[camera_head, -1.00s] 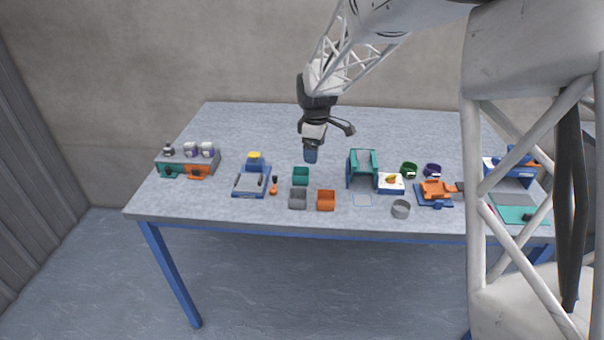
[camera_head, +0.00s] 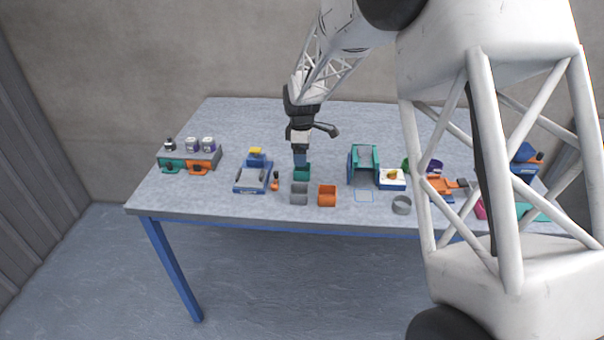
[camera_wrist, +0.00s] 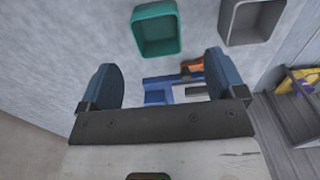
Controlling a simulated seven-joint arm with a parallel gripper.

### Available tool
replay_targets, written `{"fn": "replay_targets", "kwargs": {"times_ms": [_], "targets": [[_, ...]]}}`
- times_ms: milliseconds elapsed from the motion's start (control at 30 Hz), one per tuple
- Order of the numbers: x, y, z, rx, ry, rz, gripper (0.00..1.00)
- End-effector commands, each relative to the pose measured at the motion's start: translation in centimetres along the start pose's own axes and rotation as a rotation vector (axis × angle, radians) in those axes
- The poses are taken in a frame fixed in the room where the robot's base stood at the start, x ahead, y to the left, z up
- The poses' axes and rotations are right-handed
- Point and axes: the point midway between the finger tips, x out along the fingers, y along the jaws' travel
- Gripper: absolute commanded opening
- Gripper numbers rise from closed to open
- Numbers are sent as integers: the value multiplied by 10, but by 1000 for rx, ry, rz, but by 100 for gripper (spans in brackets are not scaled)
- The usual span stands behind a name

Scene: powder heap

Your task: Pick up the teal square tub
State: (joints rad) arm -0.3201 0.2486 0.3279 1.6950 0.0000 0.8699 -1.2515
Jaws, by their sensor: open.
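The teal square tub (camera_head: 302,173) stands on the table in the middle, behind a grey tub (camera_head: 299,193). It is upright, and in the wrist view the teal tub (camera_wrist: 158,30) looks empty, ahead of the fingers and between their lines. My gripper (camera_head: 300,160) is over the table just above and behind the teal tub in the head view, its fingers overlapping the tub's back edge in the picture. In the wrist view my gripper (camera_wrist: 160,85) has its two blue fingers wide apart with nothing between them.
An orange tub (camera_head: 327,195) and the grey tub sit close in front. A blue-and-grey device (camera_head: 252,178) and a small orange tool (camera_head: 275,181) are to the left. A teal stand (camera_head: 363,165) is to the right. The table behind is clear.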

Motion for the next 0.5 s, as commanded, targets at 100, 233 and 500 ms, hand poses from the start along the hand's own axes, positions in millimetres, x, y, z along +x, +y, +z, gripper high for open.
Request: {"fn": "replay_targets", "kwargs": {"times_ms": [100, 233, 500], "targets": [[11, 0, 0, 0, -1, -2, 89], [16, 0, 0, 0, 0, 0, 89], [16, 0, 0, 0, 0, 0, 89]]}}
